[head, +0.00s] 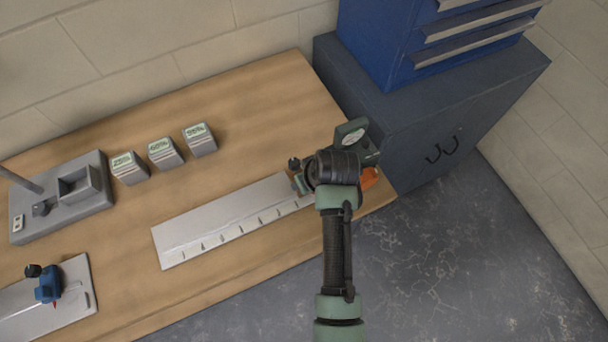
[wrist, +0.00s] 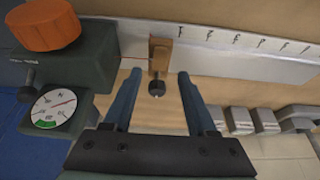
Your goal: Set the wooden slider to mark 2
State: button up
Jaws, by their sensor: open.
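The wooden slider (wrist: 161,54) is a small upright brown block with a dark round knob (wrist: 156,88). It sits at one end of a pale metal scale plate (wrist: 230,62) with a row of marks, too small to read. In the head view the plate (head: 215,222) lies on the bench and the slider (head: 297,178) is at its right end, partly hidden by my arm. My gripper (wrist: 160,77) is open, its two blue-grey fingers on either side of the slider's knob in the wrist view. I see no clear contact. In the head view my wrist hides the fingers.
A green device with a dial (wrist: 54,107) and an orange knob (wrist: 44,24) stands close beside the slider. Three small boxes (head: 162,153), a grey fixture (head: 62,205) and a second plate with a blue slider (head: 47,285) are further left. A dark cabinet (head: 430,110) adjoins the bench.

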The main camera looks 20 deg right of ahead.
jog(key=shift+x, duration=2.35)
grip_shut()
